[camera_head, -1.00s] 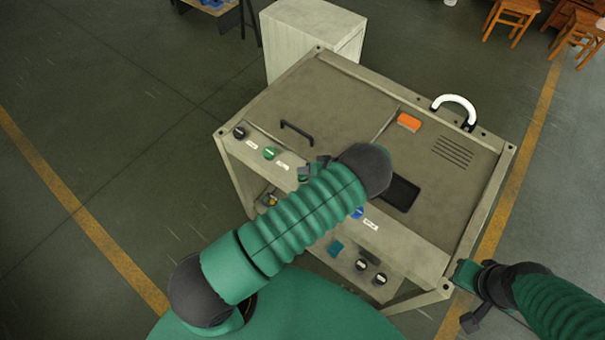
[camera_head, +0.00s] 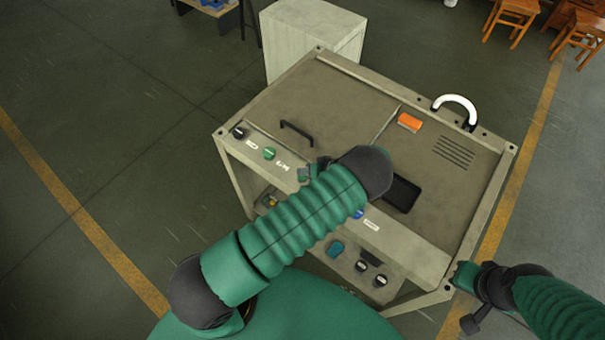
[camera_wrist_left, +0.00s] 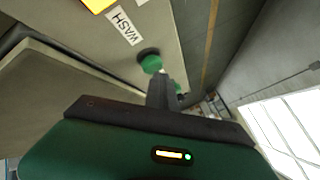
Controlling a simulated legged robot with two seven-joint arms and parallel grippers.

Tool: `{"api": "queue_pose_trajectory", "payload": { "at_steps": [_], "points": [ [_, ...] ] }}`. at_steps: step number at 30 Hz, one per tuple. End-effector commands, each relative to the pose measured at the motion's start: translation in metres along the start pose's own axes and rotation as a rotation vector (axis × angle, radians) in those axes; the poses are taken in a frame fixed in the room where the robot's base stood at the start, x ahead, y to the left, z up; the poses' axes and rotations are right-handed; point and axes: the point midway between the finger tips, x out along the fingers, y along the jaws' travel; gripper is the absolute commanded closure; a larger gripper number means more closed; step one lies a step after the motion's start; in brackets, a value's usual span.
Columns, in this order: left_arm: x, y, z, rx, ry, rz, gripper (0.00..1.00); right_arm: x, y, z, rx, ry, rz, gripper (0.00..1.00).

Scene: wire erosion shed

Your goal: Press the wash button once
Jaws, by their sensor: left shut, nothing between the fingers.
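The green wash button (camera_wrist_left: 151,63) sits on the panel beside a white WASH label (camera_wrist_left: 126,26) in the left wrist view. My left gripper (camera_wrist_left: 160,80) is shut and empty, with its tip at or just in front of the button. I cannot tell if they touch. In the head view my left gripper (camera_head: 314,168) is at the machine's front control strip (camera_head: 230,146), partly hidden by my forearm. My right gripper (camera_head: 466,300) is off the machine's right front corner, its fingers apart and empty.
A green button (camera_head: 269,153) and a black knob (camera_head: 239,132) lie left of my gripper; a blue button (camera_head: 358,213) lies right. A black handle (camera_head: 297,131), orange block (camera_head: 409,122) and black tray (camera_head: 401,194) are on top. A pale cabinet (camera_head: 310,35) stands behind.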

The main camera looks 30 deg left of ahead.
Motion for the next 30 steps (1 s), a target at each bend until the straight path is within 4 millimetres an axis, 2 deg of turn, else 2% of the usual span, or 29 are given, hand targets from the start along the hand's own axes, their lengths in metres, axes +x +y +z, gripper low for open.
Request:
{"api": "queue_pose_trajectory", "payload": {
  "at_steps": [10,22,30],
  "points": [
    [-0.013,-0.008,-0.007,0.002,-0.001,0.000,1.00,-0.008,0.000,-0.002,0.000,0.000,0.000,1.00],
    [-0.016,-0.010,-0.009,0.000,-0.001,0.000,1.00,-0.010,0.000,-0.002,0.000,0.000,0.000,1.00],
    [-0.034,-0.023,-0.023,0.000,0.001,0.001,1.00,-0.025,0.000,-0.006,0.000,0.000,0.000,1.00]
  ]
}}
